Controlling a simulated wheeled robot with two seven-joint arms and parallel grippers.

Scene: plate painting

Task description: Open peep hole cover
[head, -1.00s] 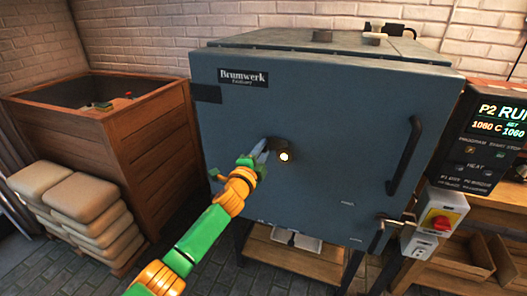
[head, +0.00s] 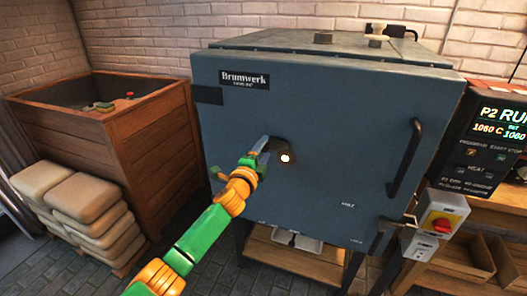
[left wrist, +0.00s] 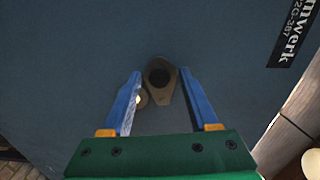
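The peep hole (head: 285,158) glows bright in the middle of the blue-grey kiln door (head: 330,110). The dark peep hole cover (head: 281,145) lies just above and left of it, leaving the glow exposed. In the left wrist view the brownish cover (left wrist: 163,92) has a dark round part, and the glowing hole (left wrist: 139,99) shows beside the left finger. My left gripper (head: 266,146) is at the door. Its blue fingers (left wrist: 161,73) are open, one on each side of the cover; contact is unclear. My right gripper is out of view.
A door handle (head: 406,157) and a latch (head: 397,222) stick out at the kiln's right. A control panel (head: 490,145) and a red switch box (head: 438,222) stand further right. A wooden bin (head: 150,150) and stacked sacks (head: 88,197) stand at left.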

